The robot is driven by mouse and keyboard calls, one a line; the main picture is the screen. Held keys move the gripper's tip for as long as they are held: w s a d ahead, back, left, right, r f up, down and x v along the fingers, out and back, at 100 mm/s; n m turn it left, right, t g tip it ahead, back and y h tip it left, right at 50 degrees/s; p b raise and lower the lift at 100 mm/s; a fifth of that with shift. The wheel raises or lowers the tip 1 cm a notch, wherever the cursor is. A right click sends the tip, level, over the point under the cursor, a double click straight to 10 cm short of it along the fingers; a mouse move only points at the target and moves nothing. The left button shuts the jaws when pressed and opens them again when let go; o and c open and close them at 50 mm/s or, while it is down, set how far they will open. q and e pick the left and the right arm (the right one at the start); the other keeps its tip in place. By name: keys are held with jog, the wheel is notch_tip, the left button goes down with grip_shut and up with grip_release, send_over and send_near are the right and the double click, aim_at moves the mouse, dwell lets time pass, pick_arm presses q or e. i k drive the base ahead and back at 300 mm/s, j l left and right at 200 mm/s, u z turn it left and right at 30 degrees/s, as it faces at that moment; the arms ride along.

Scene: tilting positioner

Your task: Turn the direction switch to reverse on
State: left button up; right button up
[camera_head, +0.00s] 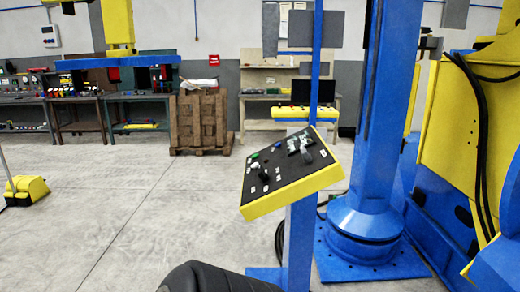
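The control panel (262,207) has a yellow frame and a sloping black face, and stands on a blue post right of the middle. Its face carries a green button (255,156), a dark knob (263,176), several small white labels and a cluster of grey and dark controls (301,148) at the upper right. The controls are too small for me to tell which is the direction switch or how it is set. Neither of my grippers is in view.
A thick blue column (365,190) on a bolted base stands right of the panel, with yellow and blue machinery (450,130) beyond. A dark rounded shape (215,278) fills the bottom middle. The floor (130,220) left of the panel is clear. Wooden pallets (200,122) and workbenches stand behind.

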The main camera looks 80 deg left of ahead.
aim_at(307, 158)
jog(key=u, duration=1.95)
